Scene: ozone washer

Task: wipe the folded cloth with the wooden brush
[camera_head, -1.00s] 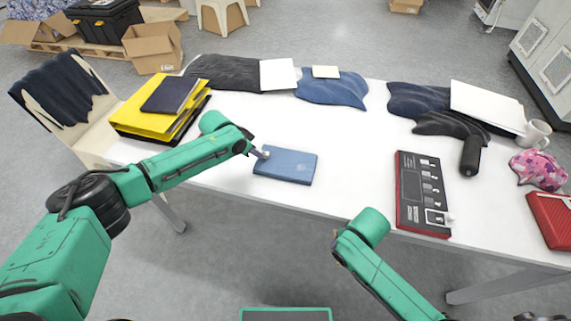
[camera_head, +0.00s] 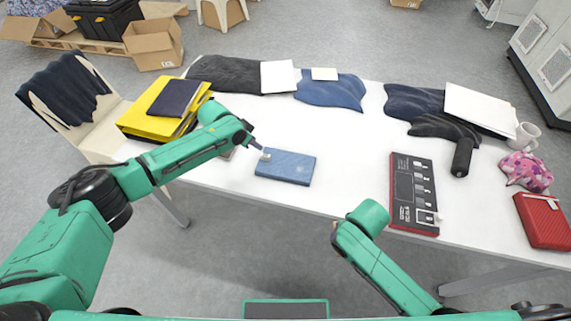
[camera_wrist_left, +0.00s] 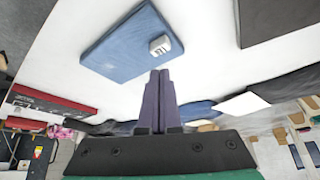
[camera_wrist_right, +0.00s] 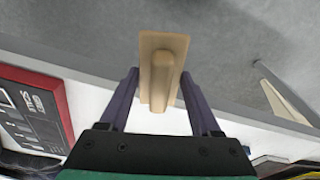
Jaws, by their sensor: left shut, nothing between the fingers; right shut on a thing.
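The folded cloth (camera_head: 285,167) is a flat blue rectangle near the table's front edge. It also shows in the left wrist view (camera_wrist_left: 118,45). A small white block (camera_wrist_left: 160,45) sits on its left part in the head view. My left gripper (camera_head: 260,149) is shut and empty, its fingertips just beside that block; its closed fingers (camera_wrist_left: 160,73) show in the left wrist view. The wooden brush (camera_wrist_right: 162,60), tan with a raised grip, is between the fingers of my right gripper (camera_wrist_right: 160,76), which is shut on it. In the head view that gripper and the brush are hidden.
A black-and-red panel (camera_head: 414,195) lies right of the cloth, and a red box (camera_head: 543,220) stands farther right. Yellow binders (camera_head: 150,124) are at the left. Dark garments (camera_head: 228,73) and a blue one (camera_head: 330,92) line the back. The table's middle is clear.

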